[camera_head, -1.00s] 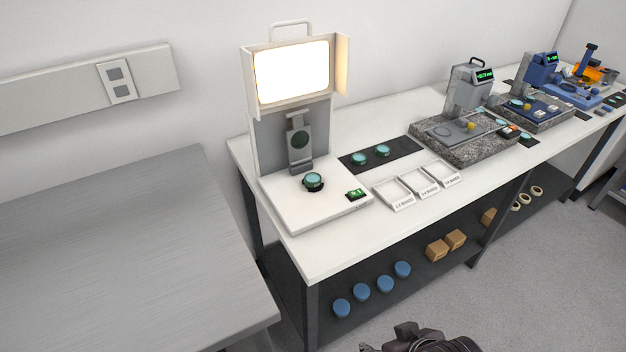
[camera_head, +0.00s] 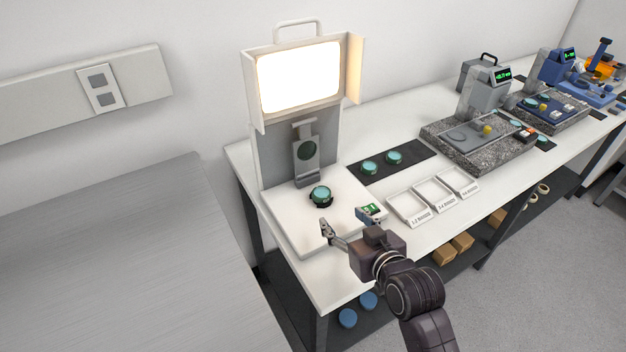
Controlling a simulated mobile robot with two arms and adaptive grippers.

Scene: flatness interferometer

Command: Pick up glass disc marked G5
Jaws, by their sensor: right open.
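One disc (camera_head: 321,193) sits on a dark round holder on the white base of the lit interferometer. Two more discs, one on the left (camera_head: 370,168) and one on the right (camera_head: 394,157), lie on a dark mat behind the trays. My right gripper (camera_head: 346,223) is open and empty, over the front part of the white base, in front of the nearest disc and apart from it. My left gripper is not in view.
The interferometer's lit screen (camera_head: 300,78) stands behind the base. A small green display (camera_head: 371,208) is beside my right gripper's finger. Three white labelled trays (camera_head: 410,209) stand to the right. Granite plates (camera_head: 478,140) with instruments are farther right. A bare grey table (camera_head: 110,260) is at left.

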